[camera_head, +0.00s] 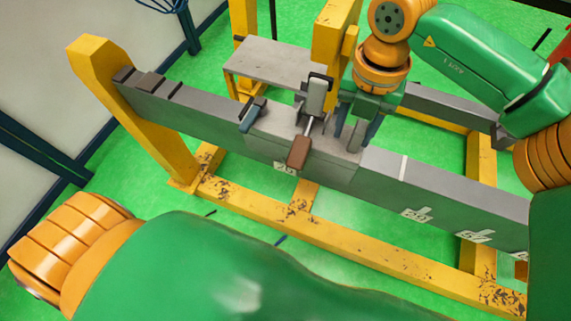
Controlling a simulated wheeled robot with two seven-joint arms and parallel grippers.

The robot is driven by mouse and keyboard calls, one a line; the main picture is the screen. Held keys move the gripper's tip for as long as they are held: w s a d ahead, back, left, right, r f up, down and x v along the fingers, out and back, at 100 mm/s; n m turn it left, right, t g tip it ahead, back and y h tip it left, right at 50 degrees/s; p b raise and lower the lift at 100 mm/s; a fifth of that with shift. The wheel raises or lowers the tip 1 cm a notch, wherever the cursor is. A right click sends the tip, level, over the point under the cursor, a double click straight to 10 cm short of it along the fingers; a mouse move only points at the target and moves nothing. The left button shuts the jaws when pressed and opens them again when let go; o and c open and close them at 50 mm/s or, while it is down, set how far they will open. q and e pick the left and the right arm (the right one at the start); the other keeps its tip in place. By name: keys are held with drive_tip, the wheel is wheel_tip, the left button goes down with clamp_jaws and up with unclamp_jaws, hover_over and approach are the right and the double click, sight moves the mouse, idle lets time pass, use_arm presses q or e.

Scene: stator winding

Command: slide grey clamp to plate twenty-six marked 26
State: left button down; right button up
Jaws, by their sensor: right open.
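The grey clamp (316,97) stands on top of the long grey beam, near its middle, with a dark bracket and a rod leading to a brown block (299,152) at the beam's near face. Below that block is a white plate mark (285,166); it is partly covered and I cannot read it surely as 26. My right gripper (353,136) points down just right of the clamp, with two dark fingers apart over the beam. I cannot tell whether they touch anything. My left gripper is out of view.
The grey beam (190,108) rests on a yellow frame (330,237). A grey shelf (275,62) is behind the clamp, beside a yellow post (335,38). A small dark-blue part (251,115) sits left of the clamp. More white marks (415,214) line the beam to the right.

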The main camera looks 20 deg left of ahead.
sight(331, 139)
drive_tip(key=a+p, duration=0.1)
drive_tip(key=a, duration=0.1)
drive_tip(key=shift+a, duration=0.95)
drive_tip(key=shift+d, duration=0.25)
drive_tip(key=shift+o, duration=1.4)
